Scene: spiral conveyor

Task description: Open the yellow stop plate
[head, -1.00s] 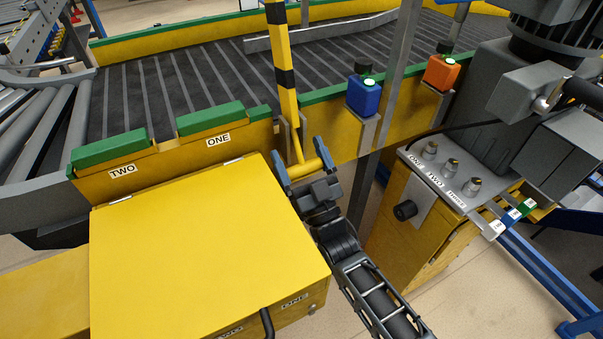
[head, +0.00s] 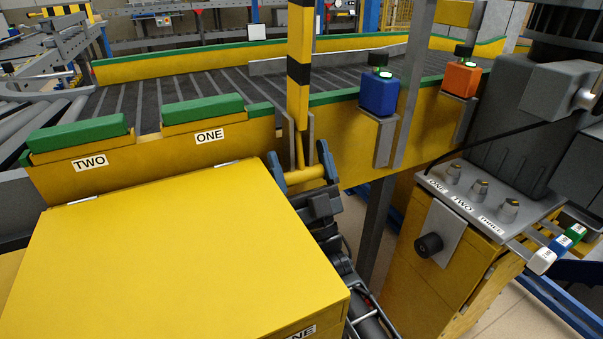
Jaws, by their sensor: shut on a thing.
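The stop plate (head: 300,80) shows as an upright yellow bar with black bands, at the near wall of the conveyor between grey guide brackets. A thin yellow rod runs down from it to a short yellow crossbar handle (head: 303,176). My gripper (head: 303,170) is shut on this handle, with one dark finger at each end of it. The arm reaches up to it from below. The lower end of the plate behind the brackets is partly hidden.
A large yellow box lid (head: 180,260) lies close left of my arm. A grey post (head: 400,110), a blue button box (head: 379,94) and an orange one (head: 461,79) stand to the right. A knob panel (head: 490,195) is further right. The conveyor belt (head: 220,88) looks empty.

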